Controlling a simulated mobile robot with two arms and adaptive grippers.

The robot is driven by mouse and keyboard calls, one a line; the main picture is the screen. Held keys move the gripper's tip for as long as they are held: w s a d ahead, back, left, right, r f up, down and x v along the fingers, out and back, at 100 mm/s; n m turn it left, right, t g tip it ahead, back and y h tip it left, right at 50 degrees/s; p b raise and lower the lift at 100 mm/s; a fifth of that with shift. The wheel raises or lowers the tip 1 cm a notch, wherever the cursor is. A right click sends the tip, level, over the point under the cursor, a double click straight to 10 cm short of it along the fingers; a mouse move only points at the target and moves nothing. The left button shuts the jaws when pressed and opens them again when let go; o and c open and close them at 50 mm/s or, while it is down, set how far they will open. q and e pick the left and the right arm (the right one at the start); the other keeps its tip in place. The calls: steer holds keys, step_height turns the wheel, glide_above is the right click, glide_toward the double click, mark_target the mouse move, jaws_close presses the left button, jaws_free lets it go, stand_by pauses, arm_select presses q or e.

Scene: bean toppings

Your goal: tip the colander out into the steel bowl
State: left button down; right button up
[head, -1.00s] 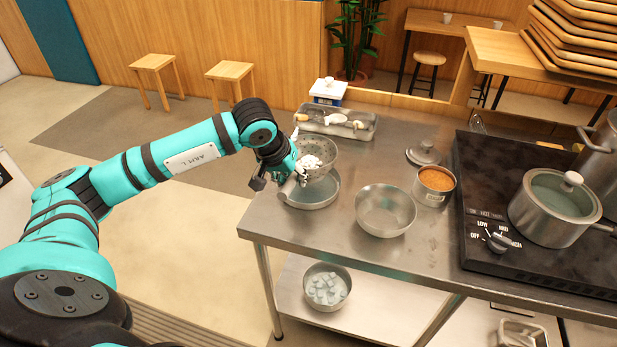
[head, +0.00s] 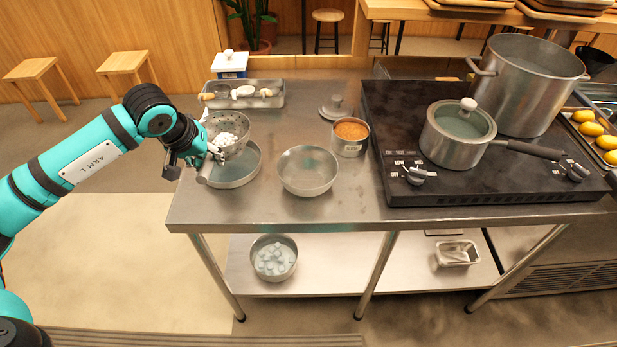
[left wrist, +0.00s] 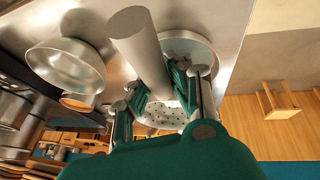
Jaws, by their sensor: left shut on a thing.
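The perforated steel colander (head: 239,146) holds white pieces (head: 226,139) and sits over a shallow round steel pan (head: 243,176) at the table's left end. I cannot tell whether it touches the pan. My left gripper (head: 207,153) is shut on the colander's grey handle, which shows large in the left wrist view (left wrist: 138,42); the holed colander wall (left wrist: 150,118) is beyond the fingers there. The steel bowl (head: 308,172) stands empty to the right of the pan, and also shows in the left wrist view (left wrist: 65,66). My right gripper is out of view.
A tin of orange-brown contents (head: 350,137) and a loose lid (head: 335,108) stand behind the bowl. A utensil tray (head: 270,93) lies behind the colander. The black hob (head: 400,110) with a lidded saucepan (head: 452,145) is to the right. The table front is clear.

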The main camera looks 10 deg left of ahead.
arm_select(q)
steer(key=shift+r, duration=0.1)
steer(key=shift+r+p, duration=1.35)
steer(key=shift+r, duration=1.15)
steer(key=shift+f, duration=0.1)
